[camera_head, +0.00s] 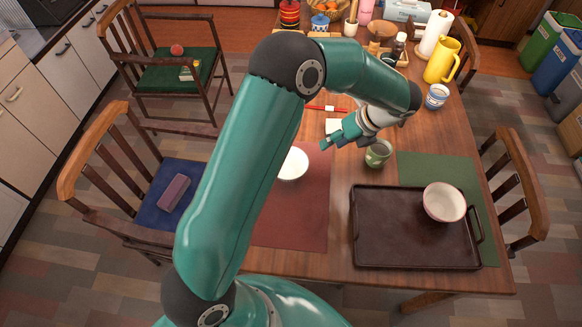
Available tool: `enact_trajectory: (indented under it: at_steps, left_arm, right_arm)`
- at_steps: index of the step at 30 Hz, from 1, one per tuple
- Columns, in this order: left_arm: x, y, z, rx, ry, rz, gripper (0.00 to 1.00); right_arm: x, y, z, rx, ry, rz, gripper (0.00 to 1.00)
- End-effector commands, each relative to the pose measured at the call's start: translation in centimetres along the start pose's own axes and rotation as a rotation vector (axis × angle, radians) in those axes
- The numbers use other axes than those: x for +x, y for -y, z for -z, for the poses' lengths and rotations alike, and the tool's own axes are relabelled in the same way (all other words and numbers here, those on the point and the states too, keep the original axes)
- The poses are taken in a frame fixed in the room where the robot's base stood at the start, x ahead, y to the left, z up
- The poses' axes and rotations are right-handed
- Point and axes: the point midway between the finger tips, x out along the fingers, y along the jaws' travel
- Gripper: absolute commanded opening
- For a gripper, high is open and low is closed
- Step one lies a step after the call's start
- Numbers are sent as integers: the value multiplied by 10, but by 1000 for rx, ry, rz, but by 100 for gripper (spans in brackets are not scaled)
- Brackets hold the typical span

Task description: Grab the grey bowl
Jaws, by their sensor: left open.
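A white or pale grey bowl (293,164) sits on the dark red placemat, its left side partly hidden by my left arm. A second bowl (444,202), pale with a reddish rim, stands on the dark tray at the right. I cannot tell for sure from colour which is the grey one. My left gripper (346,138) is open and empty, above the table just beyond and to the right of the white bowl. A grey-green cup (378,153) is close to its right finger. My right gripper is not in view.
A dark tray (405,253) lies over a green placemat (412,168). The red placemat (305,228) is under the white bowl. A blue-white cup (436,96), yellow pitcher (441,60) and paper towel roll (434,35) stand at the back right. Chairs flank the table.

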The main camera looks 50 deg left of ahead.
Motion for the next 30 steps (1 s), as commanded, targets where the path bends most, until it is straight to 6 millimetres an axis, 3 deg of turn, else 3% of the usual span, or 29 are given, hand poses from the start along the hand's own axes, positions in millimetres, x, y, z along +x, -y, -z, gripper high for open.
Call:
enact_trajectory:
  at_steps: [12, 23, 30]
  left_arm:
    - [88, -7, -2, -12, -10, -10, 45]
    - [116, -8, -2, -12, -11, -10, 45]
    - [150, -8, -2, -13, -11, -11, 45]
  right_arm:
    - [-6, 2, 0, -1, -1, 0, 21]
    - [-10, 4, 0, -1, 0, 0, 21]
    - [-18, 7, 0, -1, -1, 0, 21]
